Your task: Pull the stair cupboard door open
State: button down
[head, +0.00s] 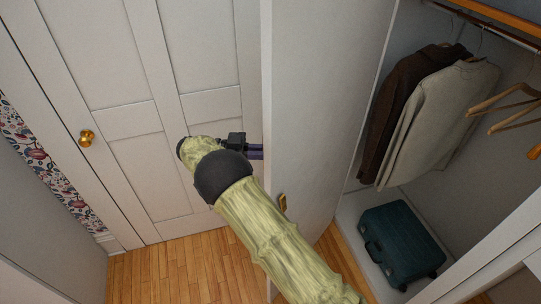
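The stair cupboard door (325,85) is a tall, plain pale door in the middle of the head view. It stands open, swung out from the cupboard, with its narrow edge towards me. A small brass fitting (283,202) shows low on it, near that edge. My gripper (256,152) is at the left side of the door's edge, its dark fingers pointing right at the door. The fingertips end at the edge, and I cannot tell whether they touch it or pass behind it. Finger spacing is unclear.
The open cupboard on the right holds hanging coats (440,110), wooden hangers (505,105) and a teal suitcase (400,247) on its floor. A white panelled door (110,60) with a brass knob (87,137) is at left. Bare wooden floor (180,272) lies below it.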

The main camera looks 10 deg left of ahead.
jog(key=shift+w+r, duration=0.1)
dwell(0.3)
jog(key=c, duration=1.6)
grip_release()
jog(key=shift+c, duration=0.2)
